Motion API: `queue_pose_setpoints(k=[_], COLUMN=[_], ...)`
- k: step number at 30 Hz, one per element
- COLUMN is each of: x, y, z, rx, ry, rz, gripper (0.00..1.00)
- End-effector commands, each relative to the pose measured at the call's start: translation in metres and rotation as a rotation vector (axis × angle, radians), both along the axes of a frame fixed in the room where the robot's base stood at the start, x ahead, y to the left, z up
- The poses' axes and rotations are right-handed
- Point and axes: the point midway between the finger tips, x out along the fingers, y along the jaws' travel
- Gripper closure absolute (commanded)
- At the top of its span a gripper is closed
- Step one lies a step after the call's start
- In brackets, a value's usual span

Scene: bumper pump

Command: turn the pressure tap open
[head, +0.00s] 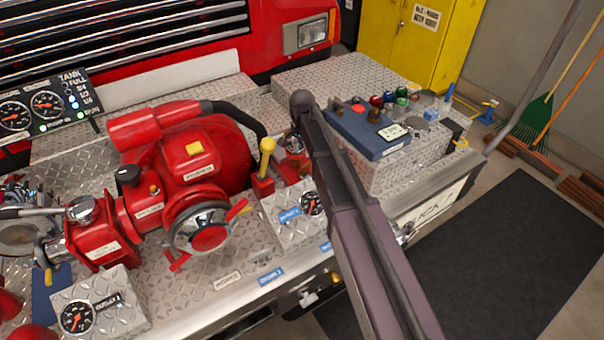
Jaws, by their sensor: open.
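No label that I can read picks out the pressure tap. A red pump (185,160) with a round chrome-rimmed front (205,230) and red and orange handles sits on the bumper deck. A yellow-knobbed lever (266,158) stands upright to its right. Beside the lever is a metal box with a round gauge (312,204) and a blue label. My dark arm crosses the picture from the bottom to the upper middle and covers part of the deck right of the gauge. My gripper does not show.
A blue box (368,128) and several coloured knobs stand on the right deck. A second gauge box (95,305) stands front left, and a gauge panel (45,105) back left. A yellow cabinet (410,40) is behind. A dark mat (500,260) lies clear at right.

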Motion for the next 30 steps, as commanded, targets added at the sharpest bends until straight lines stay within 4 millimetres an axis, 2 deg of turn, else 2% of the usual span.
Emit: queue_pose_setpoints(k=[1,30], x=[0.0,0.0], y=[0.0,0.0], z=[-0.008,-0.082], rx=[0.0,0.0], ry=[0.0,0.0], rz=[0.0,0.0], gripper=[0.49,0.49])
